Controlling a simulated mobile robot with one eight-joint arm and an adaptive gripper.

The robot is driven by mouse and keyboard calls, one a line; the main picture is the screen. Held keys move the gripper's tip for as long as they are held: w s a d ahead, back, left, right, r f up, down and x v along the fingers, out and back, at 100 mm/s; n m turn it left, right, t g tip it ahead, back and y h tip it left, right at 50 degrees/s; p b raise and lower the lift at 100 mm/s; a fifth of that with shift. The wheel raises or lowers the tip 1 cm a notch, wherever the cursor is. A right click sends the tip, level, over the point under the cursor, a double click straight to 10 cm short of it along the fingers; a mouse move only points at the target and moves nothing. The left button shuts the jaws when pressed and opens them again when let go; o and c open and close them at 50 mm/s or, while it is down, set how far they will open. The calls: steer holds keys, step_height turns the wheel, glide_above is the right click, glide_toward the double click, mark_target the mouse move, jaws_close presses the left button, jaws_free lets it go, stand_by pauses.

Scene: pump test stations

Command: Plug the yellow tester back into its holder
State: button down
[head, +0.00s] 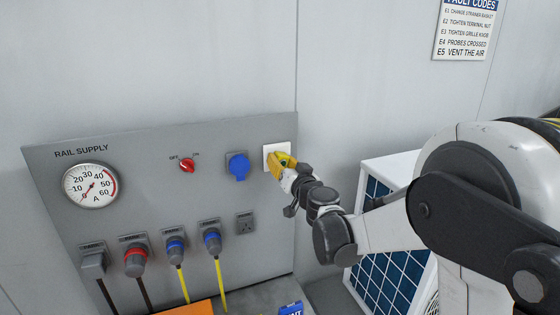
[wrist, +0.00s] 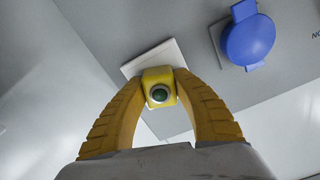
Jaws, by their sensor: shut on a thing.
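The yellow tester (wrist: 154,75) is a small block with a dark green round face, between my gripper's two ribbed yellow fingers in the wrist view. My gripper (head: 282,161) is shut on it, at the right end of the grey panel. A square white plate (head: 267,149), apparently the holder, is on the panel directly behind the tester. It also shows in the wrist view (wrist: 137,65). The tester overlaps the plate's lower part. Its far end is hidden, so I cannot tell whether it touches the plate or is in it.
A blue round-capped socket (head: 238,167) is left of the plate, then a red OFF/ON knob (head: 187,165) and a round gauge (head: 91,186). Several plugs with cables sit below. A blue-grilled white unit (head: 385,240) stands below my arm at right.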

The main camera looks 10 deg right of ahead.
mark_target(283, 163)
steer(key=shift+s, duration=0.1)
steer(key=shift+v, duration=2.85)
